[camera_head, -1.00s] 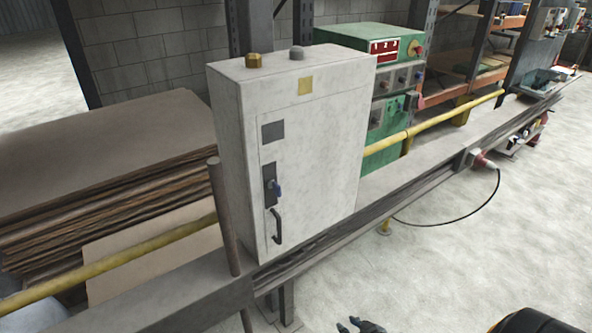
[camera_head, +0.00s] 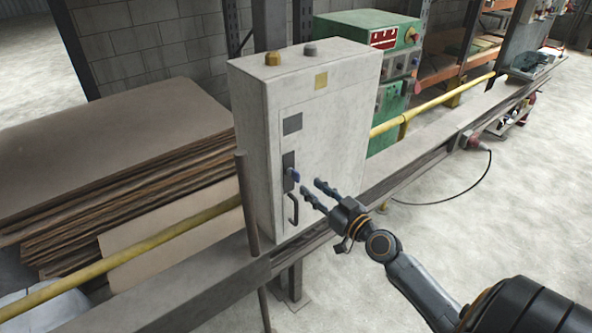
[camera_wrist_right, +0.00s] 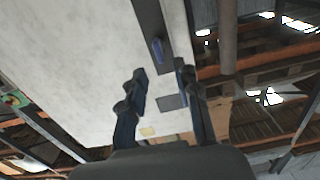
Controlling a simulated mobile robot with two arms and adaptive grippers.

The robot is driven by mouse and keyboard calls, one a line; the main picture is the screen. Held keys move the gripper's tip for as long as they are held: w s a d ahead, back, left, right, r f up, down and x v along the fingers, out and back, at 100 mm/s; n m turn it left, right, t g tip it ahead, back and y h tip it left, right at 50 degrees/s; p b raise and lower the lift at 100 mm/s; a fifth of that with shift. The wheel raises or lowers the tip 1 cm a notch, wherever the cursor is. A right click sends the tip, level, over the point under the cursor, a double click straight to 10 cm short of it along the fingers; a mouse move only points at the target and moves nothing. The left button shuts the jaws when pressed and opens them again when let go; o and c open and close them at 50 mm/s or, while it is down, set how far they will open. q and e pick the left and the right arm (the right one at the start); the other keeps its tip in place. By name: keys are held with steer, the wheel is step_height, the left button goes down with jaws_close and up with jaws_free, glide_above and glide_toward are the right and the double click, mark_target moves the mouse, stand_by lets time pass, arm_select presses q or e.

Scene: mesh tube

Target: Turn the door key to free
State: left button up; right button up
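The white cabinet (camera_head: 335,125) stands on a grey beam, its door closed. The blue door key (camera_head: 294,175) sits in a dark lock plate (camera_head: 288,160) on the left side of the door, above a dark curved handle (camera_head: 293,208). In the right wrist view the key (camera_wrist_right: 157,49) lies ahead of the fingertips, roughly in line with the gap between them. My right gripper (camera_head: 314,191) is open and empty, just right of the key and apart from it. It also shows in the right wrist view (camera_wrist_right: 161,75). My left gripper is not in view.
A brown post (camera_head: 246,205) rises by the cabinet's left front edge. A yellow rail (camera_head: 150,255) runs along the beam. Stacked boards (camera_head: 130,150) lie at left, and a green machine (camera_head: 385,130) stands behind the cabinet.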

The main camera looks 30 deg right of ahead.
mark_target(299, 177)
steer(key=w, duration=0.2)
steer(key=w+p, duration=0.1)
steer(key=w, duration=0.5)
steer(key=shift+a, duration=0.3)
jaws_close()
